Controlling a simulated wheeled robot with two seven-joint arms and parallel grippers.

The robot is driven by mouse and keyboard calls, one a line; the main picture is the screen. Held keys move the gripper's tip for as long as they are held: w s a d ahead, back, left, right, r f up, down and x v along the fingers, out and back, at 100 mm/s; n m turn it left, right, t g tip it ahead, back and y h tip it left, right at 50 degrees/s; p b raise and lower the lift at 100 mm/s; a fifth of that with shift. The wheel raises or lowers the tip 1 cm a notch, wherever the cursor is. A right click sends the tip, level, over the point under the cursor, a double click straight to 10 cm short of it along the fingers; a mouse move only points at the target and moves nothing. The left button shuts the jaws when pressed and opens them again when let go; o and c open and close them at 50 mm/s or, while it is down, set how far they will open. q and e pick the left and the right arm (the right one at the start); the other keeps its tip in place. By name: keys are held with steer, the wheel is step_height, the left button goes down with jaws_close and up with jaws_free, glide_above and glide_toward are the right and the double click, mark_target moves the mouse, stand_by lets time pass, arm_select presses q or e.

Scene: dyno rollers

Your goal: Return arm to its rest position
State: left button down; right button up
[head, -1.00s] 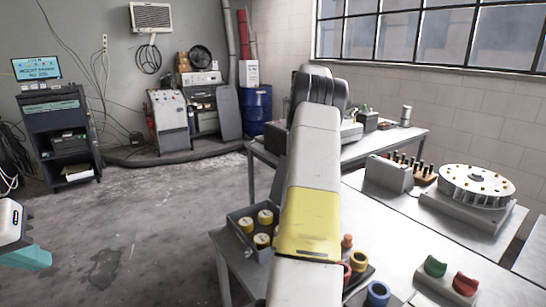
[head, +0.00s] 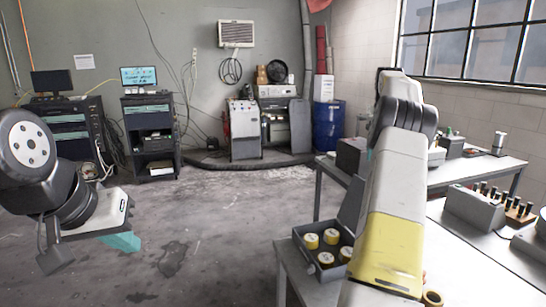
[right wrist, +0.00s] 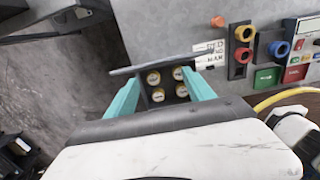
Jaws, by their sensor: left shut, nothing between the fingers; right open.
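My left gripper (head: 120,241) is at the lower left of the head view, its teal fingers shut and empty above the bare floor. My right arm (head: 393,215), white with a yellow band, reaches up the right side of the head view; its gripper is hidden there. In the right wrist view my right gripper (right wrist: 160,92) has its teal fingers spread wide with nothing held. A dark tray (right wrist: 143,71) of yellow-topped rollers (right wrist: 157,95) shows beyond and between the fingers. The tray (head: 299,238) also shows in the head view, left of my right arm.
Equipment carts (head: 150,140) and a blue barrel (head: 328,125) line the back. The middle floor is clear.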

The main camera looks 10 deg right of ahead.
steer(key=s+a+r+m+t, duration=0.1)
steer(key=s+a+r+m, duration=0.2)
steer(key=a, duration=0.5)
steer(key=s+a+r+m+t, duration=0.1)
steer(key=s+a+r+m, duration=0.2)
steer(key=a, duration=0.5)
steer(key=s+a+r+m+t, duration=0.1)
steer(key=s+a+r+m, duration=0.2)
steer(key=a, duration=0.5)
steer(key=s+a+f+m+t+y, duration=0.1)
steer(key=s+a+f+m, duration=0.3)
steer(key=s+a, duration=0.3)
steer(key=s+a+f+m+t+y, duration=0.1)
steer(key=s+a+f+m+t, duration=0.1)
steer(key=s+a+f+m, duration=0.3)
steer(key=s+a, duration=0.3)
steer(key=s, duration=0.4)
steer(key=shift+a, duration=0.15)
